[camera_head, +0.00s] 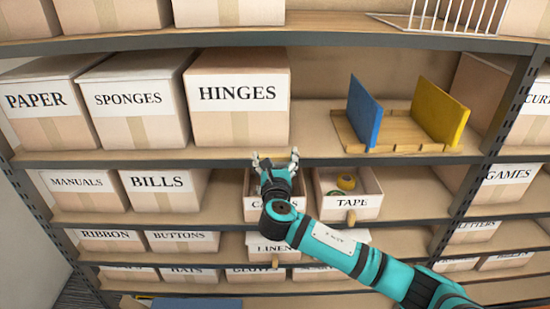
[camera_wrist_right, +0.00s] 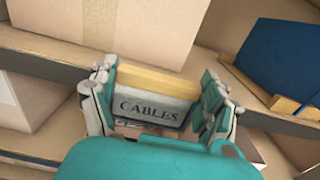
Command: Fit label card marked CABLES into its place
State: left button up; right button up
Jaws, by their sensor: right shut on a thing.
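The white label card marked CABLES (camera_wrist_right: 150,108) is between the two fingers of my right gripper (camera_wrist_right: 157,88) in the right wrist view, with the fingers at its left and right ends. In the head view my right gripper (camera_head: 276,160) reaches up over the open CABLES box (camera_head: 249,184), on the shelf below HINGES. Part of the lettering shows at the box front on either side of my wrist. The wrist hides the middle. I cannot tell whether the card is fully seated. My left gripper is not in view.
An open TAPE box (camera_head: 371,204) with a knob stands just right. BILLS (camera_head: 165,190) stands left, with free room between. The shelf edge (camera_head: 215,159) runs close behind my fingertips. HINGES (camera_head: 240,118) and a rack with blue and yellow panels (camera_head: 437,112) stand above.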

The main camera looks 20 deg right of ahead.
jog(key=o, duration=0.7)
jog(key=v, duration=1.2)
notch_tip(320, 180, down, 23)
jog(key=w+d+m+g+y+b, duration=0.1)
jog(key=w+d+m+g+b, duration=0.1)
jog(key=m+g+b, duration=0.25)
jog(key=s+d+f+m+g+y+b, duration=0.1)
jog(key=s+f+m+g, duration=0.15)
jog(key=f, duration=0.55)
jog(key=s+d+f+m+g, duration=0.1)
jog(key=s+f+m, duration=0.2)
jog(key=f, duration=0.5)
jog(key=s+d+f+m+g+y+b, duration=0.1)
jog(key=s+d+f+m, duration=0.15)
jog(key=f, duration=0.55)
jog(key=s+f+m+g+y+b, duration=0.1)
jog(key=s+f+m+g+b, duration=0.25)
jog(key=s+f+m, duration=0.95)
jog(key=s+f+m+g, duration=0.1)
jog(key=s+f, duration=0.4)
jog(key=s, duration=0.5)
jog(key=s+f+m+g+b, duration=0.1)
jog(key=s+f+m, duration=0.1)
jog(key=s+f, duration=0.4)
jog(key=s+f+m+g+y+b, duration=0.1)
jog(key=s+f, duration=0.5)
jog(key=s, duration=0.8)
jog(key=shift+d+m+g, duration=0.25)
jog(key=shift+m+g, duration=0.2)
